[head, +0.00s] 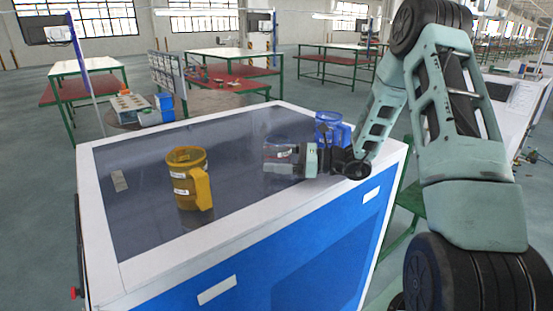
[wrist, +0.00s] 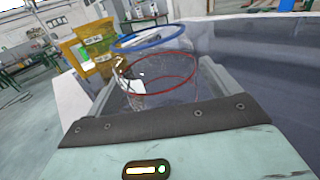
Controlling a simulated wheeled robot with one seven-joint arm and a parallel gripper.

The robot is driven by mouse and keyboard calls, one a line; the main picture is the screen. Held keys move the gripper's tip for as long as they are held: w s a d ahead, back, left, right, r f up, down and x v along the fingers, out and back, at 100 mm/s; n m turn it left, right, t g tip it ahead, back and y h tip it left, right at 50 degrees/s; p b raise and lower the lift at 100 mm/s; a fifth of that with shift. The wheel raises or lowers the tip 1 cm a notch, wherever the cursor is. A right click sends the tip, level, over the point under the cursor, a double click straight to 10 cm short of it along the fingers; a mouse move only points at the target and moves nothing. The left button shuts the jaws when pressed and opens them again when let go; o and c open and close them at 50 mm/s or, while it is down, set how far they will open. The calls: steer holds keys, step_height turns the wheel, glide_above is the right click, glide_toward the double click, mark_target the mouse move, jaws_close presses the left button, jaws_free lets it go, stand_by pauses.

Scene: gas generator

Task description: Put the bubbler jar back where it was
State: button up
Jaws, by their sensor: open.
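A clear see-through jar (head: 277,148) with a small label stands on the dark glass top of the cabinet. In the wrist view this jar (wrist: 134,84) shows a blue upper ring and a red ring below it. My gripper (head: 296,158) is at its right side, pointing left. In the wrist view the open fingers of my gripper (wrist: 158,88) lie on either side of the jar. Whether either finger touches it I cannot tell. The jar's base is hidden in the wrist view.
A yellow jug (head: 190,180) with a handle stands to the left on the cabinet top (head: 130,215). A blue jug (head: 328,127) stands close behind my gripper. The glass between yellow jug and clear jar is free. Worktables stand farther back.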

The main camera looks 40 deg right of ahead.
steer(key=b+v, duration=0.4)
steer(key=v, duration=0.7)
steer(key=shift+s+d, duration=0.25)
